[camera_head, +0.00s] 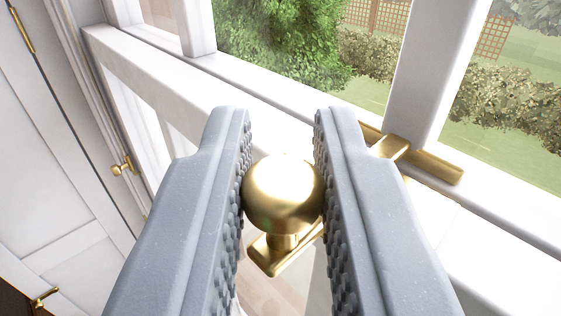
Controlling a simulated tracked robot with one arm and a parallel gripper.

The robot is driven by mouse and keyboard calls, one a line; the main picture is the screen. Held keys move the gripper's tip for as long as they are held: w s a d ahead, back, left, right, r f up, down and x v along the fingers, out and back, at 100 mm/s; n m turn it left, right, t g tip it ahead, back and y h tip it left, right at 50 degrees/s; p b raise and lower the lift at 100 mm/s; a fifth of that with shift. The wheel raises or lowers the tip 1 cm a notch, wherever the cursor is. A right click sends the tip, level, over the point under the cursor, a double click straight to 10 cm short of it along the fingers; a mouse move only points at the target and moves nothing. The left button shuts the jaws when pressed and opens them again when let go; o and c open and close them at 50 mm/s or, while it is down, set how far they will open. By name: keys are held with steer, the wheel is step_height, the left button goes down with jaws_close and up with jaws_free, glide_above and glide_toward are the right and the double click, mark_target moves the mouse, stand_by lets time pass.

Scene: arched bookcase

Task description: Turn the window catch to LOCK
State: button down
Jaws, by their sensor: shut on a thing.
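The window catch is brass, with a round knob (283,190) on a lever (280,252) over the white window rail. A brass catch plate (437,166) lies on the rail to the right, and a short brass arm (389,146) reaches onto it beside the upright bar. My gripper (282,165) is shut on the knob, with one grey, studded finger on each side. The fingers hide part of the lever and the middle of the catch. No LOCK marking can be made out.
The white window frame (150,75) runs diagonally across the view. A white panelled door or shutter (50,170) with a small brass knob (123,167) stands at the left. Through the glass are a green bush (275,40) and hedges (510,108).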

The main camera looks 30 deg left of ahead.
steer(key=c, duration=1.4)
jaws_free()
steer(key=shift+s+d+r, duration=0.1)
steer(key=shift+s, duration=0.05)
steer(key=shift+c, duration=0.2)
steer(key=b+v, duration=0.2)
steer(key=v, duration=1.1)
steer(key=shift+s+d+b, duration=0.15)
steer(key=shift+s+b, duration=0.1)
steer(key=shift+b, duration=0.05)
